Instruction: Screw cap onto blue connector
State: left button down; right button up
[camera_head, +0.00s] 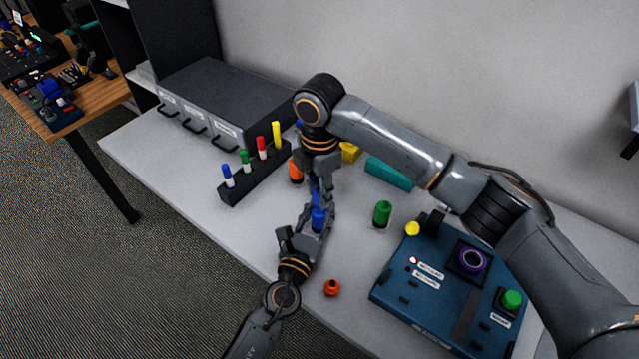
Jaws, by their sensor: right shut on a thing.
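The blue connector (318,219) is upright near the middle of the table, between the fingers of my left gripper (316,232), which look closed on it. My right gripper (319,185) points down directly above it, shut on a small blue piece (316,192) that looks like the cap. The cap is mostly hidden by the fingers. I cannot tell whether the cap touches the connector.
A black rack (232,196) with coloured pegs stands left, before a grey drawer unit (215,100). An orange connector (295,170) is behind my grippers. A green connector (382,213) and a blue control box (400,297) are right. An orange cap (332,287) lies near the front edge.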

dwell(0.5)
jog(key=shift+s+a+f, duration=0.1)
jog(key=shift+s+f, duration=0.15)
jog(key=shift+f, duration=0.2)
jog(key=shift+s+a+f, duration=0.1)
jog(key=shift+s+f, duration=0.1)
jog(key=shift+f, duration=0.25)
jog(key=shift+f, duration=0.6)
